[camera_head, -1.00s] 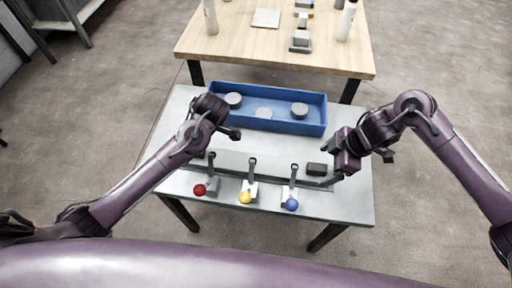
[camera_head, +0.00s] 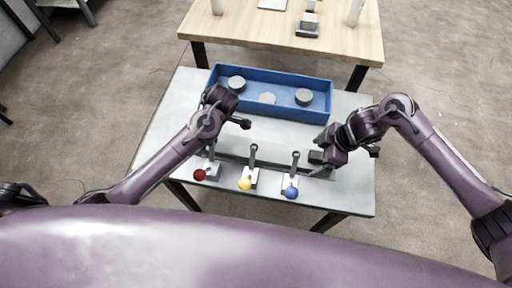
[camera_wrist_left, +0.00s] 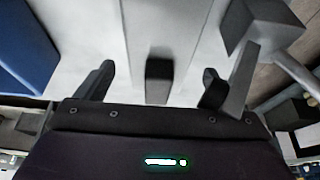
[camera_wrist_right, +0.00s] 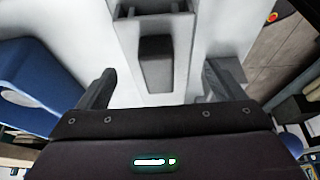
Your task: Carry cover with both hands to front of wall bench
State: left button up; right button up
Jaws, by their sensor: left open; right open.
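The cover (camera_head: 270,155) looks like the long grey panel lying on the metal table, with a dark block handle near each end. The right handle (camera_head: 315,157) shows beside my right gripper (camera_wrist_right: 155,88). In the right wrist view that handle (camera_wrist_right: 156,62) lies ahead between the open fingers, not gripped. My left gripper (camera_wrist_left: 158,88) is open over the left end. In the left wrist view the left handle (camera_wrist_left: 158,75) sits between its fingers, not gripped; in the head view my left arm hides it.
A blue tray (camera_head: 318,109) with grey discs lies behind the cover. A wooden table (camera_head: 270,45) stands beyond; floor at both sides is clear.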

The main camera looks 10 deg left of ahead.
pick_arm(q)
jog(key=shift+w+a+f, duration=0.1)
jog(key=shift+a+f, duration=0.1)
jog(key=shift+f, duration=0.5)
pick_arm(e)
jog(key=shift+x, duration=0.75)
jog(key=shift+d, duration=0.1)
pick_arm(q)
jog(key=shift+c, duration=0.4)
pick_arm(e)
jog(key=shift+c, duration=0.4)
pick_arm(q)
jog(key=c, duration=1.4)
pick_arm(e)
jog(key=shift+w, duration=0.1)
jog(key=c, duration=1.4)
